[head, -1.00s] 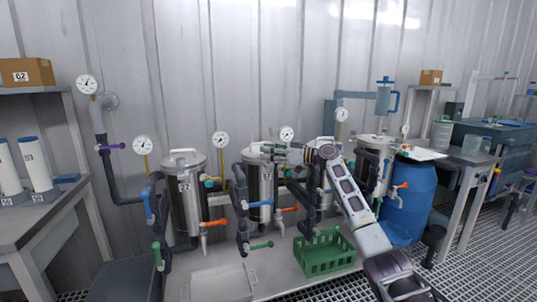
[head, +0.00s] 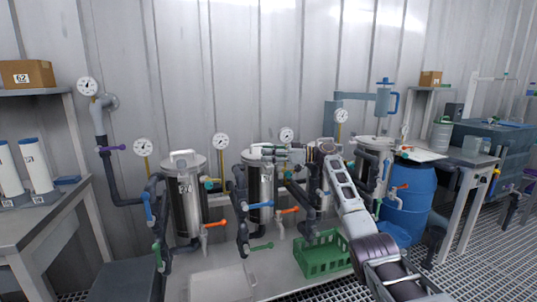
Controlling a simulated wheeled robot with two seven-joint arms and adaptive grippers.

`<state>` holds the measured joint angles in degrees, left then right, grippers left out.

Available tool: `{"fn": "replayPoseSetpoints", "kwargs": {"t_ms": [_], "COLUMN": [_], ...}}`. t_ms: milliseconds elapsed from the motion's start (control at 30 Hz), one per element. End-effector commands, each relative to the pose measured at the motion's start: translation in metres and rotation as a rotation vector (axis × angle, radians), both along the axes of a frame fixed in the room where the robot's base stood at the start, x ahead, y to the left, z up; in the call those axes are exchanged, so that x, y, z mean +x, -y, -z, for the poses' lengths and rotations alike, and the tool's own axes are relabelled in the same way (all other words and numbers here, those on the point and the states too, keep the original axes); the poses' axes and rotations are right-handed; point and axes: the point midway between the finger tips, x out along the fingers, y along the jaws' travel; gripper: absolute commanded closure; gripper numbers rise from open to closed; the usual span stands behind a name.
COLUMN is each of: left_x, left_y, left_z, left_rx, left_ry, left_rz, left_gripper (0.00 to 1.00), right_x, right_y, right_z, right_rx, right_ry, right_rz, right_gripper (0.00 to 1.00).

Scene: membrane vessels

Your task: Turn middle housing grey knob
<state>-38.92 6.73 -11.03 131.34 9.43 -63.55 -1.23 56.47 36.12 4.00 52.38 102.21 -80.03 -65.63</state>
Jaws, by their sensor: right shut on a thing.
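A steel housing with a pale lid (head: 261,190) stands in the middle of the row, with pipes and coloured valve handles around its front. My right gripper (head: 270,153) reaches in from the right at the top of this housing. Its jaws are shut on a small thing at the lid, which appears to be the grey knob. The fingers and the small size of the view hide most of the knob, so its angle cannot be told. My left gripper is not in view.
Other steel housings stand to the left (head: 187,200) and right (head: 374,160). Gauges rise behind the row. A green crate (head: 322,262) and a grey tray (head: 222,285) lie in front. A blue barrel (head: 411,200) stands at the right.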

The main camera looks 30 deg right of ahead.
Motion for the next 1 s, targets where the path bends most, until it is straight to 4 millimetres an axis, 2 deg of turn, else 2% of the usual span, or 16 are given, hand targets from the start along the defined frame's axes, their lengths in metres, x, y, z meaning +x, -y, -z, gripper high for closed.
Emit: {"fn": "replayPoseSetpoints", "kwargs": {"t_ms": [767,1000], "left_x": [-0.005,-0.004], "left_y": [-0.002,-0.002], "left_z": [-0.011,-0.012], "left_rx": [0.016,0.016], "left_ry": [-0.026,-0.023], "left_rz": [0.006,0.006], "left_gripper": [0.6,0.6], "right_x": [0.004,0.005], "right_y": [0.01,0.013], "right_z": [0.0,-0.001], "right_rx": [0.0,-0.001], "right_ry": [-0.001,0.001], "right_rz": [-0.097,-0.127], "right_gripper": [0.95,0.92]}}
